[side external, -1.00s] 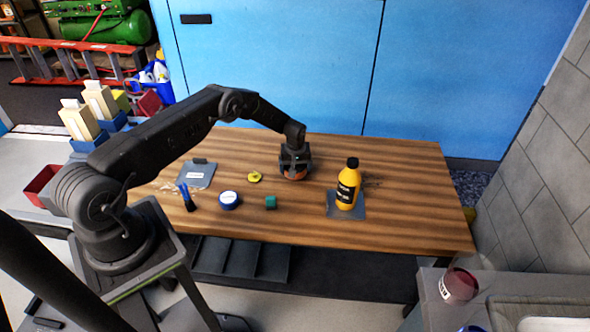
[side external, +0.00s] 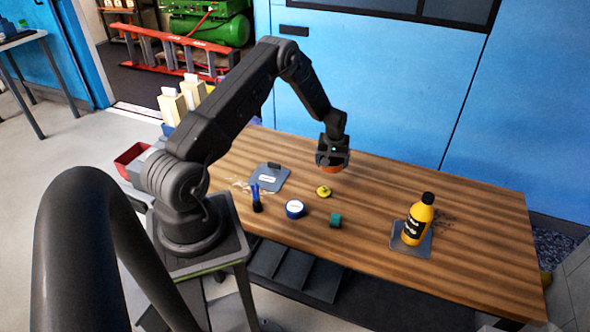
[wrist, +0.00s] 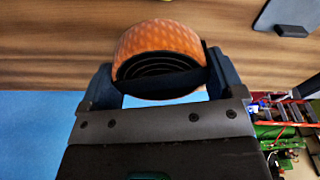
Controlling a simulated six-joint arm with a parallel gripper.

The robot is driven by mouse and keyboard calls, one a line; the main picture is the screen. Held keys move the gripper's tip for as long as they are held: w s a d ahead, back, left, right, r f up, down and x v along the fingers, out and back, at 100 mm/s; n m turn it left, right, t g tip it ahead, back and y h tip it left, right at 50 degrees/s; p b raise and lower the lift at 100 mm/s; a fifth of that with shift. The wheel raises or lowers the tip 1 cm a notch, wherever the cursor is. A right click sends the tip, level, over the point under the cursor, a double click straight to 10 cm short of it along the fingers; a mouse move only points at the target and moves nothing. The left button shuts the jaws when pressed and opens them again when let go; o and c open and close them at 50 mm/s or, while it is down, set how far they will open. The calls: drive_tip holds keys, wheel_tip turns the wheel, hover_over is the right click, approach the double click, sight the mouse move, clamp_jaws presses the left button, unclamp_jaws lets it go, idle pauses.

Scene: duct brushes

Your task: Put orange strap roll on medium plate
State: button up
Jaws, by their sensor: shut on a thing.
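My gripper (side external: 332,158) is shut on the orange strap roll (side external: 334,169) and holds it above the wooden table. In the wrist view the roll (wrist: 160,38) sits between the two fingers, with its dark layered end facing the camera. A grey plate (side external: 270,180) lies on the table to the left of my gripper, with a small dark block at its back edge. Part of it shows in the wrist view (wrist: 280,14). Another grey plate (side external: 400,244) lies at the right under a yellow bottle. I cannot tell which is the medium plate.
The yellow bottle (side external: 419,222) stands upright with a black cap. A blue-and-white tape roll (side external: 294,209), a teal block (side external: 336,220), a yellow piece (side external: 323,192) and a blue-handled brush (side external: 256,200) are on the table (side external: 470,215).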

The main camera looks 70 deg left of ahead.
drive_tip(key=s+a+f+n, duration=0.1)
drive_tip(key=s+a+n, duration=0.2)
drive_tip(key=s+a, duration=0.45)
drive_tip(key=n, duration=0.3)
hover_over(275, 178)
drive_tip(key=shift+g, duration=0.4)
drive_tip(key=f, duration=0.4)
drive_tip(key=shift+d+f, duration=0.25)
drive_tip(key=shift+f, duration=2.2)
drive_tip(key=shift+f, duration=0.1)
drive_tip(key=o, duration=0.8)
drive_tip(key=shift+c, duration=0.2)
